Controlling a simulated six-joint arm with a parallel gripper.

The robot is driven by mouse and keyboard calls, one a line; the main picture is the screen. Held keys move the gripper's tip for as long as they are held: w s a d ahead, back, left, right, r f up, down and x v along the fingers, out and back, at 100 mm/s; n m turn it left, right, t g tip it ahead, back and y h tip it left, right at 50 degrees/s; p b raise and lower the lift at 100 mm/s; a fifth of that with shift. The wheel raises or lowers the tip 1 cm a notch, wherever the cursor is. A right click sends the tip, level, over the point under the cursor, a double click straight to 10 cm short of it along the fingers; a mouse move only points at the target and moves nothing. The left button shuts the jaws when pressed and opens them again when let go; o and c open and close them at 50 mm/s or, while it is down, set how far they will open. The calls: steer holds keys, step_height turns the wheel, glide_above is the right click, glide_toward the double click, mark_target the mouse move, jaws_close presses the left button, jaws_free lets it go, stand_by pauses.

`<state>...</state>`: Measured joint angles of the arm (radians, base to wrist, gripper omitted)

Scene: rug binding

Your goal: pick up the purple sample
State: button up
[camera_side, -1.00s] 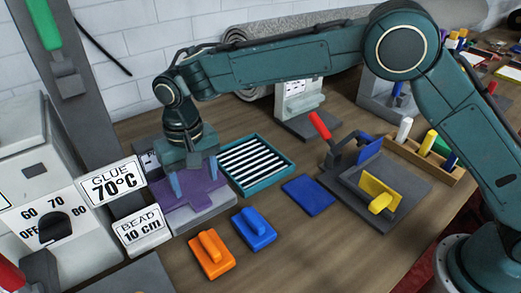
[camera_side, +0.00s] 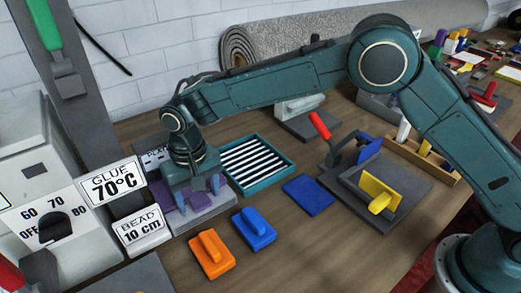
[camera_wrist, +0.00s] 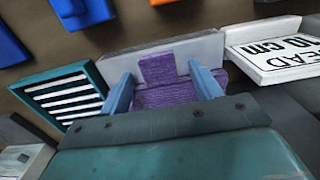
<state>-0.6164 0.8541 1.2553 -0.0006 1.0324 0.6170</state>
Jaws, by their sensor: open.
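The purple sample (camera_side: 195,200) lies on a grey block (camera_side: 207,216) in the side view, partly hidden by my gripper. In the wrist view the purple sample (camera_wrist: 158,70) shows a narrow tab and a wider ribbed part. My gripper (camera_side: 197,193) is low over it and pointing down. In the wrist view my gripper (camera_wrist: 163,88) is open, with one blue finger on each side of the purple sample. I cannot tell whether the fingers touch it.
A teal tray with white bars (camera_side: 256,163) stands just right of the block. The "BEAD 10 cm" sign (camera_side: 141,224) is close on the left. Orange (camera_side: 212,254) and blue (camera_side: 254,229) handled blocks sit in front. A flat blue piece (camera_side: 308,195) lies farther right.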

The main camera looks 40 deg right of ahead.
steer(key=c, duration=1.2)
steer(key=shift+o, duration=0.2)
steer(key=shift+r, duration=0.15)
steer(key=shift+r, duration=0.5)
steer(key=shift+d+r, duration=0.15)
steer(key=shift+d, duration=0.05)
steer(key=d, duration=0.6)
steer(key=s+d, duration=0.1)
steer(key=d, duration=1)
steer(key=shift+s+d, duration=0.2)
steer(key=shift+d, duration=0.1)
